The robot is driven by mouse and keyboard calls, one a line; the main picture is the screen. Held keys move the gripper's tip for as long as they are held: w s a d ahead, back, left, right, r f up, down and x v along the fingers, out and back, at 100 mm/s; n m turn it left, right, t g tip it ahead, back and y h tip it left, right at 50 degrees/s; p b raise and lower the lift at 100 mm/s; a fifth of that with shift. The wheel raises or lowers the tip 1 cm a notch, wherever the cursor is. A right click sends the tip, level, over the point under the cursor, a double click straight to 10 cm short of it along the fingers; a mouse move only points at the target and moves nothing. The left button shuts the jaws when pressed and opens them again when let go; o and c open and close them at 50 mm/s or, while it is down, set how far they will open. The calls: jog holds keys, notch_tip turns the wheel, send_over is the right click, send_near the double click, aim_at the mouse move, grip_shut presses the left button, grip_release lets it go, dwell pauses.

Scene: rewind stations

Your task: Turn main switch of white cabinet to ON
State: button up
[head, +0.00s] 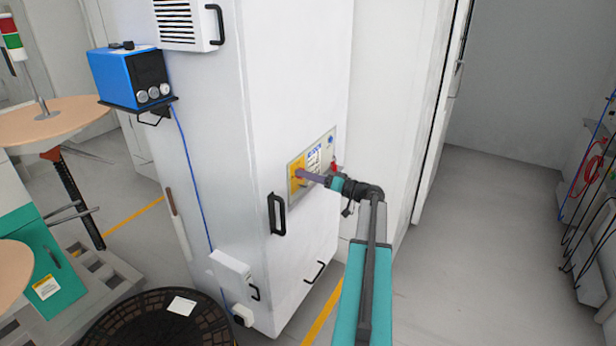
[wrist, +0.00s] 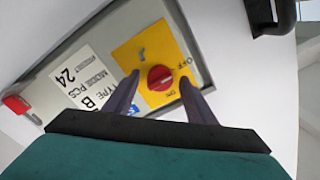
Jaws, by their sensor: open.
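The white cabinet (head: 255,120) stands in the middle of the head view, with a control panel (head: 327,146) on its right-hand face. The main switch is a round red knob (wrist: 160,78) on a yellow plate (wrist: 143,50) in the wrist view. The word OFF shows at the plate's right edge. My gripper (wrist: 158,82) is open, with one finger on each side of the red knob. I cannot tell whether the fingers touch it. In the head view my gripper (head: 300,174) is at the yellow plate (head: 296,182) and hides the knob.
A black handle (head: 277,214) sticks out near the panel, and it also shows in the wrist view (wrist: 268,14). A red part (wrist: 16,104) sits at the panel's far end. A blue box (head: 128,76) hangs on the cabinet's left.

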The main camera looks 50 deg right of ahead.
jog(key=c, duration=1)
jog(key=shift+a, duration=0.15)
jog(key=shift+c, duration=0.2)
